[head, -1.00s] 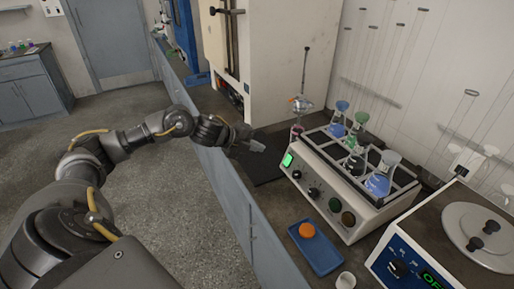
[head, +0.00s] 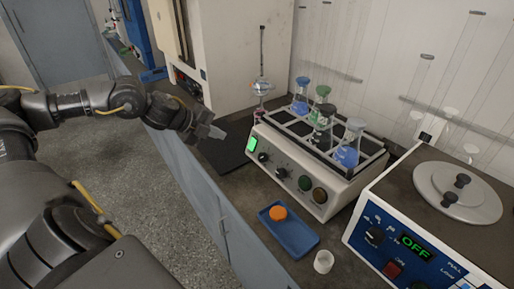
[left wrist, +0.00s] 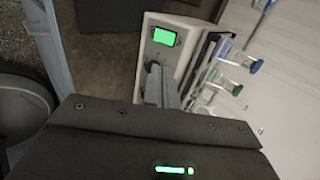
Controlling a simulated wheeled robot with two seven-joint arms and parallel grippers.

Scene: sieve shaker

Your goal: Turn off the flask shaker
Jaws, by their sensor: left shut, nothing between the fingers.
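The flask shaker (head: 291,178) is a cream box on the bench, with a rack of several flasks (head: 346,153) on top. Its front panel has a lit green screen (head: 252,144), two dark knobs (head: 282,173), a green button (head: 305,182) and a dark reddish button (head: 319,195). My left gripper (head: 214,132) is shut and empty, to the left of the screen end, with a visible gap in the head view. In the left wrist view, the shut fingers (left wrist: 162,88) overlap the panel below the screen (left wrist: 164,37) and partly hide a knob. My right gripper is not in view.
A blue tray (head: 296,238) with an orange lid (head: 278,212) and a white cup (head: 323,262) sit in front of the shaker. A blue-fronted device (head: 376,254) reading OFF stands at right. A dark mat (head: 224,153) lies left of the shaker.

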